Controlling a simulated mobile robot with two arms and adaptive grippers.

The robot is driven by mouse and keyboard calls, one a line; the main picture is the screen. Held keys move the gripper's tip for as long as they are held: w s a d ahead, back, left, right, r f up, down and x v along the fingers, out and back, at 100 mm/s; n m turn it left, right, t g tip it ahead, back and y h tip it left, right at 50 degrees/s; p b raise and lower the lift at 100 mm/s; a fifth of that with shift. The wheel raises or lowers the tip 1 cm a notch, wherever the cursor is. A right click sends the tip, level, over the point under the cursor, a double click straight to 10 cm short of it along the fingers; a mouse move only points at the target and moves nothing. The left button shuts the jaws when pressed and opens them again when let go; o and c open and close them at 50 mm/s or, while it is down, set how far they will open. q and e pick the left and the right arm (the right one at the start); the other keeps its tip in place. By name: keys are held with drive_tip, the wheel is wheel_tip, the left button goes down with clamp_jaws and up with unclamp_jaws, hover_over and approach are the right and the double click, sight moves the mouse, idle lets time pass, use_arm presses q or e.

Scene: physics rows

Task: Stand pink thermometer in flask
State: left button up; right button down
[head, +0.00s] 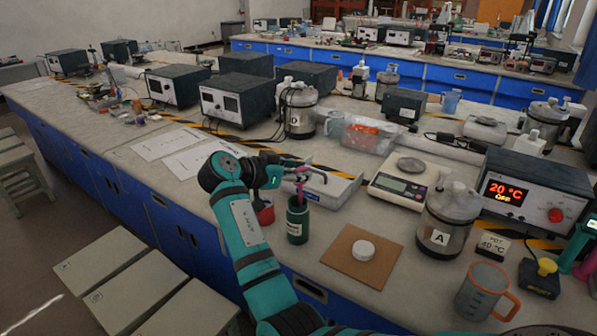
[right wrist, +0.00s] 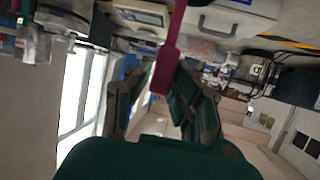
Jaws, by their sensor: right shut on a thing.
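The pink thermometer (head: 300,186) is upright or nearly so, directly above the dark green flask (head: 297,222), which has a white label. Its lower end meets the flask's mouth in the head view; I cannot tell how far inside it is. My right gripper (head: 283,172) is shut on the thermometer's upper part, above and slightly left of the flask. In the right wrist view, the thermometer's broad pink end (right wrist: 166,70) shows between the two dark fingers. My left gripper is not in view.
A red container (head: 263,212) stands just left of the flask. A brown board (head: 345,267) with a white round piece (head: 363,250) lies to the right. A balance (head: 399,183), a jar marked A (head: 444,228) and a clear jug (head: 480,292) stand farther right.

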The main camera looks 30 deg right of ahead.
drive_tip(key=c, duration=1.1)
unclamp_jaws()
drive_tip(key=shift+a, duration=0.1)
drive_tip(key=v, duration=0.7)
drive_tip(key=shift+a+r, duration=0.1)
drive_tip(key=shift+a, duration=0.05)
